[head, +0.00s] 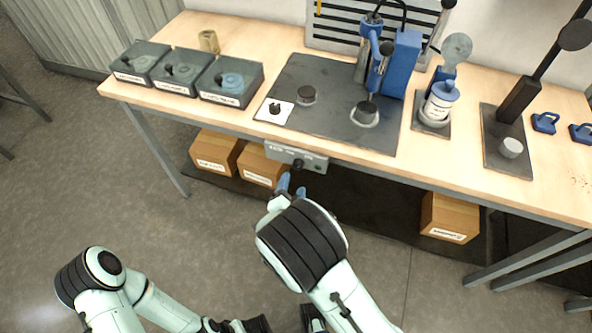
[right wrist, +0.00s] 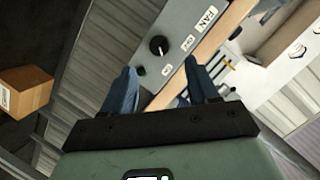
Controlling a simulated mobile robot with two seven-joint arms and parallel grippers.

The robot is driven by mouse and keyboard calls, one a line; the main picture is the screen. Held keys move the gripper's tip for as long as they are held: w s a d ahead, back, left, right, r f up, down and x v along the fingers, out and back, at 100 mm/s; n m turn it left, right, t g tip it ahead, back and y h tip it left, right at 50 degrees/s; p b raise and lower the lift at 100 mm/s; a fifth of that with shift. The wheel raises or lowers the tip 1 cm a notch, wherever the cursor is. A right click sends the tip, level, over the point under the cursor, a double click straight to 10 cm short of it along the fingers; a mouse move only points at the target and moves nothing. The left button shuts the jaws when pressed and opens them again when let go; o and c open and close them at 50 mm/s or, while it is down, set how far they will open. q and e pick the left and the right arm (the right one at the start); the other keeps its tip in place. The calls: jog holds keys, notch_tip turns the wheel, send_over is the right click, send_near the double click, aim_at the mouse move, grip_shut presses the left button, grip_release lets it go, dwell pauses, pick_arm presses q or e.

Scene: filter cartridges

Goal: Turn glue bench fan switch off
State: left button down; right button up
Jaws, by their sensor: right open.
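The fan switch is a black knob (head: 298,164) on a grey control box (head: 322,163) under the bench's front edge. In the right wrist view the knob (right wrist: 158,46) sits on the box's face beside a "FAN" label (right wrist: 208,18). Two smaller labels and a green lamp (right wrist: 141,71) are near it. A white mark shows on the knob; I cannot tell which label it points to. My right gripper (head: 292,186) is open and empty, its blue fingers just in front of and below the box, apart from the knob. My left arm is at lower left; its fingers do not show.
The wooden bench (head: 450,150) overhangs the box. Cardboard boxes (head: 215,152) stand under it at left, with another (head: 448,217) at right. Bins (head: 228,82), a dark mat (head: 310,75) and a blue press (head: 402,62) are on top. The floor in front is clear.

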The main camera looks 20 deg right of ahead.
aim_at(297, 168)
jog(key=x, duration=0.7)
jog(key=shift+w+d+f, duration=0.1)
jog(key=shift+w+f, duration=0.05)
jog(key=shift+w, duration=0.15)
jog(key=c, duration=1)
